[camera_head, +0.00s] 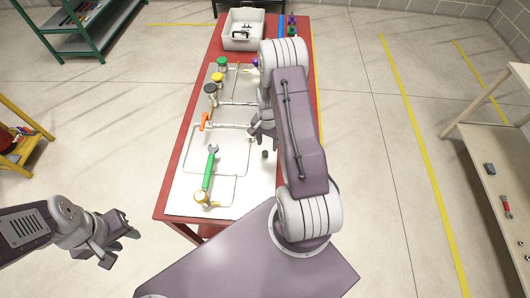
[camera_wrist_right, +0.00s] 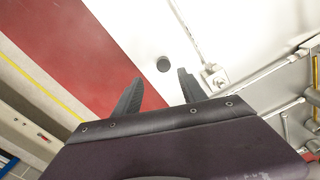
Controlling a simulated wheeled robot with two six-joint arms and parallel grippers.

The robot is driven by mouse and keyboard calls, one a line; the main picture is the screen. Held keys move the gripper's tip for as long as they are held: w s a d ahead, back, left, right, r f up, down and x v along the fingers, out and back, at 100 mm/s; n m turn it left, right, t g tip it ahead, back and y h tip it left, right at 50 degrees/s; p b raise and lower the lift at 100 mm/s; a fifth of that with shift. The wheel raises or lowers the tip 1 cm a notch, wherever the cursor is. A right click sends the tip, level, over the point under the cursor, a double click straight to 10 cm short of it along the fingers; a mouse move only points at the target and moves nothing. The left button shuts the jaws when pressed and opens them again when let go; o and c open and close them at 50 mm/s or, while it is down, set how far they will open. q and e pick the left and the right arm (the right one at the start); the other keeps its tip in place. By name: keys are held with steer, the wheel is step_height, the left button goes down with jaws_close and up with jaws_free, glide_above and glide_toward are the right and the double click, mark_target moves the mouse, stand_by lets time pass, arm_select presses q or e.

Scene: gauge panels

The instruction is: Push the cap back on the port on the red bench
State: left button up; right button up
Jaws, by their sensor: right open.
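A small dark round cap (camera_head: 265,154) stands on the white top of the red bench (camera_head: 172,178), near its right edge. It also shows in the right wrist view (camera_wrist_right: 163,64), just beyond and between my fingertips, apart from them. My right gripper (camera_head: 258,132) is open and empty over the bench, partly hidden by its arm; its two fingers show in the wrist view (camera_wrist_right: 158,88). A pale pipe fitting (camera_wrist_right: 214,77) sits beside the right finger; I cannot tell whether it is the port. My left gripper (camera_head: 121,247) is open and empty, left of the bench.
A green wrench-shaped tool (camera_head: 209,168), an orange handle (camera_head: 205,121), pipes and gauges with green, yellow and dark tops occupy the bench. A white bin (camera_head: 243,30) stands at its far end. A pale shelf (camera_head: 492,170) stands right; the floor between is clear.

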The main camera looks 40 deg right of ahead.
mark_target(265, 152)
steer(key=shift+f, duration=0.55)
steer(key=f, duration=0.1)
steer(key=f+p, duration=0.1)
steer(key=f, duration=0.1)
steer(key=f+p, duration=0.1)
steer(key=shift+w+a+f, duration=0.25)
steer(key=shift+w+f, duration=0.05)
steer(key=shift+f, duration=0.3)
steer(key=shift+c, duration=0.6)
jaws_close()
